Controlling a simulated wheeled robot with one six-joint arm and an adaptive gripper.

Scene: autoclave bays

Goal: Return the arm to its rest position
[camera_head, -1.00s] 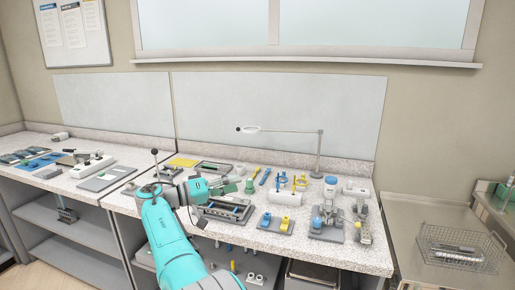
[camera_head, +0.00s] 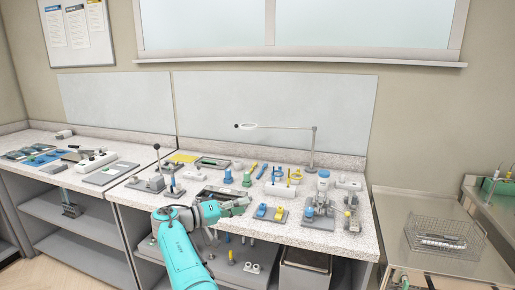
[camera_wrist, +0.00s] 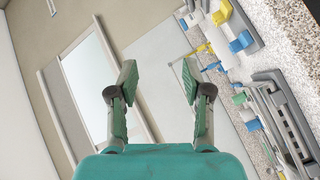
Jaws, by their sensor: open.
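My teal arm (camera_head: 183,252) rises from the bottom of the head view and bends at the elbow towards the right. My gripper (camera_head: 246,201) appears near the front of the speckled counter (camera_head: 340,246), in front of a dark grey tray-like fixture. In the wrist view my gripper (camera_wrist: 158,77) has its two green-padded fingers spread wide apart. Nothing is between them. The wrist view is tilted, with the wall and window behind the fingers and the counter at the right.
Blue and yellow parts (camera_head: 271,212) and a magnifier lamp (camera_head: 313,150) stand on the counter. A lever fixture (camera_head: 156,165) stands behind my arm. A wire basket (camera_head: 436,240) sits on a steel surface at right. The lower shelf (camera_head: 75,238) at left has free room.

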